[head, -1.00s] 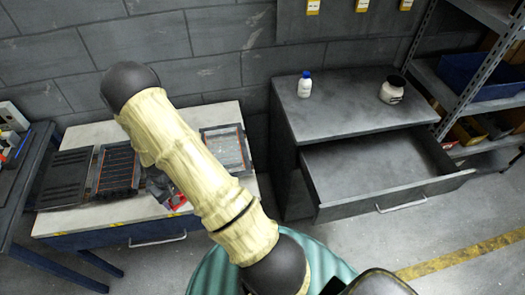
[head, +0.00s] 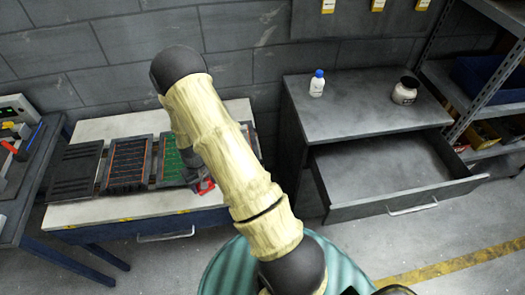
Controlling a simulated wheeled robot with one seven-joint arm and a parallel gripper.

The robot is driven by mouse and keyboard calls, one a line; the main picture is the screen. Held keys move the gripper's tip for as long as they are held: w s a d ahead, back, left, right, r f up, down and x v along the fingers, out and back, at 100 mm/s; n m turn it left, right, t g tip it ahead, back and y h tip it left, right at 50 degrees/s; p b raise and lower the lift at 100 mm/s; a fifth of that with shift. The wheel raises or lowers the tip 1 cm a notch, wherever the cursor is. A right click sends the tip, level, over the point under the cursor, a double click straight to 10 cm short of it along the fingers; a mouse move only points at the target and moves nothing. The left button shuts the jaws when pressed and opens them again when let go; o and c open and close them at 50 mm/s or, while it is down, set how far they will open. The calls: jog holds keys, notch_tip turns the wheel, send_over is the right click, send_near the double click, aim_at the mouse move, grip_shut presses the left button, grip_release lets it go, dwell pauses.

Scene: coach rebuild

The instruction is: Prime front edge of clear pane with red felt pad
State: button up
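My arm crosses the white-topped bench (head: 75,217) and hides much of its right part. My gripper (head: 198,178) shows only in part, dark grey, low over the bench beside the arm. A small red piece (head: 205,187) is at the gripper; it may be the red felt pad, but I cannot tell whether the fingers hold it. The clear pane's framed tray is almost wholly behind my arm; only a strip of its right edge (head: 251,137) shows. The pane's front edge is hidden.
A black ribbed tray (head: 76,170), a slotted tray (head: 127,163) and a green-floored tray (head: 170,158) stand in a row on the bench. A grey cabinet (head: 350,112) at right bears a blue-capped bottle (head: 317,84) and a dark-lidded jar (head: 405,91). Its open drawer (head: 390,172) looks empty.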

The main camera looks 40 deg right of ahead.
jog(key=s+d+r+m+b, duration=0.1)
jog(key=d+m, duration=0.5)
jog(key=d, duration=1.8)
jog(key=shift+s+r, duration=0.4)
jog(key=shift+s, duration=0.05)
jog(key=shift+f+b, duration=0.15)
jog(key=shift+b, duration=0.2)
